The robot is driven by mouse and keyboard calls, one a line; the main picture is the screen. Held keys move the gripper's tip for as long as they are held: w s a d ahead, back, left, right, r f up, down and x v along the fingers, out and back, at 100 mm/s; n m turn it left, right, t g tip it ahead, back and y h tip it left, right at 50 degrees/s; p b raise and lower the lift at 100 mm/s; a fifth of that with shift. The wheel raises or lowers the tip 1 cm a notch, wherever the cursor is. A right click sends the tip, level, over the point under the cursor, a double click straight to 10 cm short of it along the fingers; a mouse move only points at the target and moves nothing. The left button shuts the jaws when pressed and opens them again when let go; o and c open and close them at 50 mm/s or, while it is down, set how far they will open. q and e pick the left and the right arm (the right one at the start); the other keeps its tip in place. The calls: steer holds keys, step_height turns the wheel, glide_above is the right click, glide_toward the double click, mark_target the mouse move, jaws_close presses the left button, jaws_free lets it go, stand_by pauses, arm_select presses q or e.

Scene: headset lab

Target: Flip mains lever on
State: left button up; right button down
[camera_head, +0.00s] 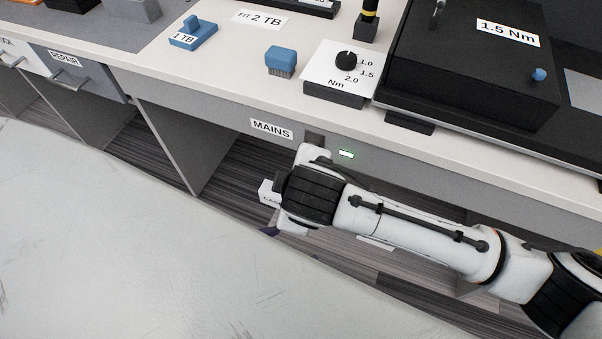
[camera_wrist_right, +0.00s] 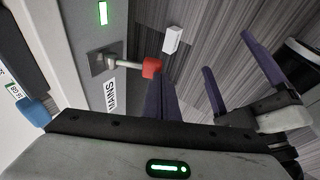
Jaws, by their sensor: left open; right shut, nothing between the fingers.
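The mains lever has a grey metal shaft and a red tip (camera_wrist_right: 151,68) in the right wrist view. It sticks out from a dark switch plate (camera_wrist_right: 101,62) toward the floor side. In the head view the plate (camera_head: 315,139) shows beside the MAINS label (camera_head: 271,129), but my right arm hides the lever. My right gripper (camera_wrist_right: 160,84) is shut and empty, its purple fingers close by the red tip; contact cannot be told. My left gripper (camera_wrist_right: 228,52) is open and empty, away from the lever in the right wrist view; in the head view it is mostly hidden.
A green light (camera_head: 346,154) is lit beside the switch. The desk edge overhangs the panel. A white block (camera_wrist_right: 173,40) lies below.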

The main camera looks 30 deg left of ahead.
arm_select(q)
steer(key=shift+r, duration=0.15)
arm_select(e)
steer(key=shift+f, duration=0.2)
arm_select(q)
steer(key=shift+w, duration=0.1)
steer(key=shift+s+a+r+p, duration=0.1)
steer(key=shift+s+r+p, duration=0.1)
steer(key=shift+r+p, duration=0.65)
steer(key=shift+s+a+r+p, duration=0.15)
steer(key=shift+r+p, duration=0.25)
steer(key=shift+p, duration=0.75)
steer(key=shift+s+a+r+p, duration=0.1)
steer(key=shift+s+r+p, duration=0.1)
steer(key=shift+r+p, duration=0.65)
arm_select(e)
steer(key=s+d+r, duration=0.3)
steer(key=s+r, duration=0.6)
steer(key=shift+d+r, duration=0.4)
arm_select(q)
steer(key=shift+f, duration=0.15)
